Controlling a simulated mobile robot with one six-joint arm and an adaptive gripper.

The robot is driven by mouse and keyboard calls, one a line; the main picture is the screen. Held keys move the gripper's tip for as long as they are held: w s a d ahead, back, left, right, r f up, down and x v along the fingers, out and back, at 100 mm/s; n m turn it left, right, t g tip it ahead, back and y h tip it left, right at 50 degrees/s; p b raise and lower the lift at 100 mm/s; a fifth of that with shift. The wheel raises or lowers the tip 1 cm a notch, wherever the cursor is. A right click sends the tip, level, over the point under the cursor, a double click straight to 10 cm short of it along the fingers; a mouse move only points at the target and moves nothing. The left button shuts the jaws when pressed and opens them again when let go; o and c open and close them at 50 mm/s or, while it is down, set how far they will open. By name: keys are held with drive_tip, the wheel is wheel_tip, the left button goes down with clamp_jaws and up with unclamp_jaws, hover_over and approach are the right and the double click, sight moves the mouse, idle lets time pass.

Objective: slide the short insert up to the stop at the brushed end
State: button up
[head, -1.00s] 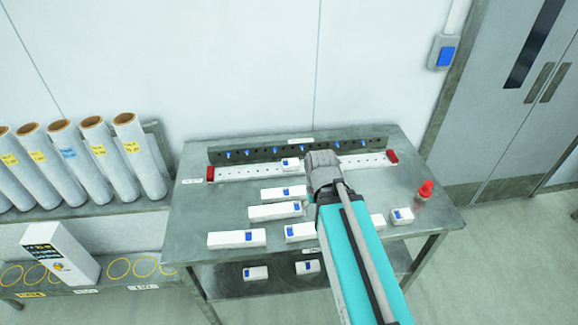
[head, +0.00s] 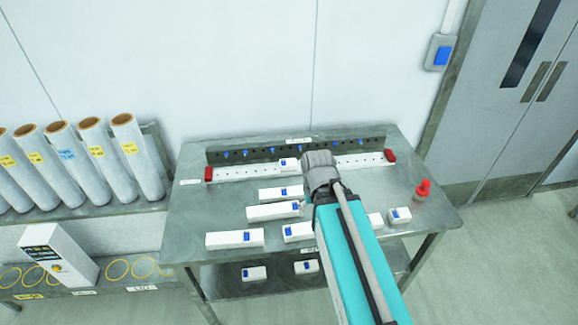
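A pale rail (head: 243,171) with a row of holes lies along the back of the grey table, with a red stop at its left end (head: 208,174) and another at its right end (head: 389,156). A short white insert with a blue mark (head: 288,164) sits on the rail near its middle, apart from both stops. My gripper (head: 319,166) is over the rail just right of this insert. Its fingers are hidden, so I cannot tell whether it touches the insert or is open. Which end is brushed is not clear.
Several white blocks with blue marks, such as a long one (head: 235,239), lie on the table in front of the rail. A red knob-like object (head: 423,189) stands at the right. A dark perforated strip (head: 230,154) with blue pegs runs behind the rail.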

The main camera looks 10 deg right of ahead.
drive_tip(key=shift+f+b, duration=0.5)
drive_tip(key=shift+b, duration=0.05)
drive_tip(key=c, duration=0.6)
drive_tip(key=shift+r, duration=0.1)
clamp_jaws()
